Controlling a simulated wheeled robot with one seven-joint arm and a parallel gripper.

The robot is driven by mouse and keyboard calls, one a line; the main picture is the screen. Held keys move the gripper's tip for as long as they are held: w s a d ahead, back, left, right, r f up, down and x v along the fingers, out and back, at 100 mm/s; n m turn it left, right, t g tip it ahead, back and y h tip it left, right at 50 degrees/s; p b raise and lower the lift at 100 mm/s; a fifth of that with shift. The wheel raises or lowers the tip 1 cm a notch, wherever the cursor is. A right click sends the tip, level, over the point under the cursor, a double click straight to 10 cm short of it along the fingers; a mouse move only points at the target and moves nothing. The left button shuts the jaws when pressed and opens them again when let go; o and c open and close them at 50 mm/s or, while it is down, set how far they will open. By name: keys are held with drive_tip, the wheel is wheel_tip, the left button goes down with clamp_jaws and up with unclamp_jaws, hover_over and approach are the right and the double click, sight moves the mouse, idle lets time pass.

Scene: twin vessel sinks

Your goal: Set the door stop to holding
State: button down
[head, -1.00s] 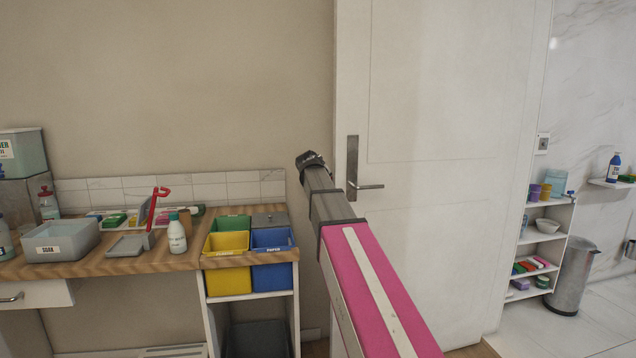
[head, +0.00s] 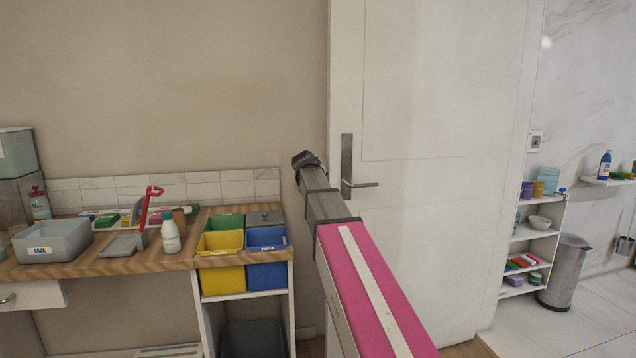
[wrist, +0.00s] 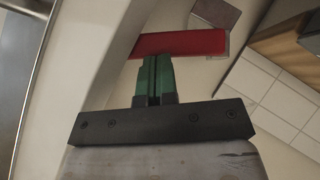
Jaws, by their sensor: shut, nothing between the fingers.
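The white door (head: 440,110) stands right of centre in the head view, with a metal lever handle (head: 362,184). My gripper (head: 303,160) is at the end of my raised arm, left of the handle and near the door's left edge. In the wrist view my gripper (wrist: 156,62) has its green fingers together with nothing between them. A red bar (wrist: 185,42) lies just beyond the fingertips, beside a grey block (wrist: 216,12). It may be the door stop, but I cannot tell whether the fingers touch it. I cannot make out a door stop in the head view.
A wooden worktop (head: 110,262) at left holds a grey soak tub (head: 52,243), a white bottle (head: 171,236) and a red-handled tool (head: 148,205). Coloured bins (head: 222,277) stand at its right end. A shelf (head: 532,233) and a metal bin (head: 567,275) stand right of the door.

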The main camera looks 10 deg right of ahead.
drive_tip(key=shift+a, duration=0.15)
drive_tip(key=shift+a+f, duration=0.35)
drive_tip(key=shift+a, duration=0.15)
drive_tip(key=w+r+v, duration=0.2)
drive_tip(key=v, duration=1)
drive_tip(key=shift+s+a+r, duration=0.3)
drive_tip(key=shift+a+r, duration=0.05)
drive_tip(key=shift+a, duration=0.05)
drive_tip(key=shift+s, duration=0.1)
